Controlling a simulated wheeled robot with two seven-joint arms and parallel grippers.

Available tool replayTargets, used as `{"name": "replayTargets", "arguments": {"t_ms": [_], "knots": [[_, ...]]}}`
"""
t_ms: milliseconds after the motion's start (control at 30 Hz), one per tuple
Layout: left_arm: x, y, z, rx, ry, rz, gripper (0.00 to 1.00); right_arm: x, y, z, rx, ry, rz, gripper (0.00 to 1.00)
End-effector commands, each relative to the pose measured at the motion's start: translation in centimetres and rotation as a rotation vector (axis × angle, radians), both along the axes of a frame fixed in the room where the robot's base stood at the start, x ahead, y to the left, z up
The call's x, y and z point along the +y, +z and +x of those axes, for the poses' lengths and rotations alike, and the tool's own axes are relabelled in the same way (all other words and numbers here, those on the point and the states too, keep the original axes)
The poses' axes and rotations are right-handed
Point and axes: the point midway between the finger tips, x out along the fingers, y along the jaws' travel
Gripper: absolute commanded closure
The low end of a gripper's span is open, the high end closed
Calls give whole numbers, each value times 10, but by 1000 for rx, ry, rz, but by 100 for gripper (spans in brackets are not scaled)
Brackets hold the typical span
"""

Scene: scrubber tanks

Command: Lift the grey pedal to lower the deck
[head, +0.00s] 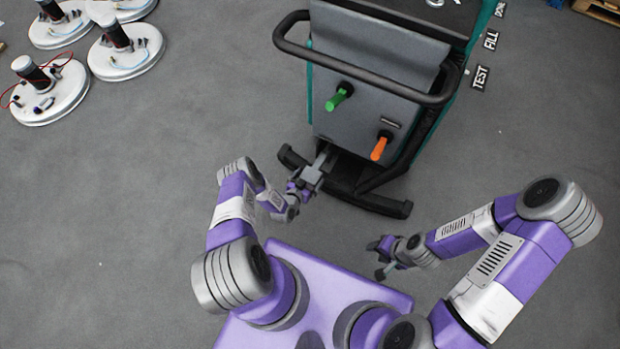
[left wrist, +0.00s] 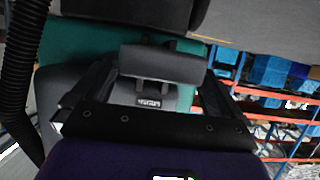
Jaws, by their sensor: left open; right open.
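The scrubber machine (head: 375,85) stands ahead of me, with a grey back panel, a black handlebar, a green lever and an orange lever. The grey pedal (left wrist: 165,63) shows in the left wrist view as a dark grey block low on the machine. My left gripper (head: 320,164) is open at the machine's lower back, its fingers on either side of the pedal in the wrist view. I cannot tell whether they touch it. In the head view the pedal is mostly hidden by the gripper. My right gripper (head: 379,258) is open and empty above the floor.
The green lever (head: 339,97) and orange lever (head: 380,147) stick out above the pedal. A black base bar (head: 385,205) runs low along the machine. Round white scrubber units (head: 48,92) stand at the far left. Shelving (left wrist: 275,100) shows in the wrist view.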

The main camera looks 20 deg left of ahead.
Motion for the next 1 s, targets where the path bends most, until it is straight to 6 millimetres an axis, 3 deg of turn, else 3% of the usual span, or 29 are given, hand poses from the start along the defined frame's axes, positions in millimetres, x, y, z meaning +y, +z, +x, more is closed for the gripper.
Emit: {"name": "replayTargets", "arguments": {"t_ms": [167,433,867,1000], "knots": [[-1,-6,13,0,0,-1,0,0,-8,0,0,0,0,57],[-1,-6,15,1,0,-1,0,0,-7,0,0,0,0,57],[-1,-6,14,2,0,-1,64,0,-7,0,0,0,0,57],[1,-4,13,10,5,0,67,0,-4,0,0,0,0,57]]}}
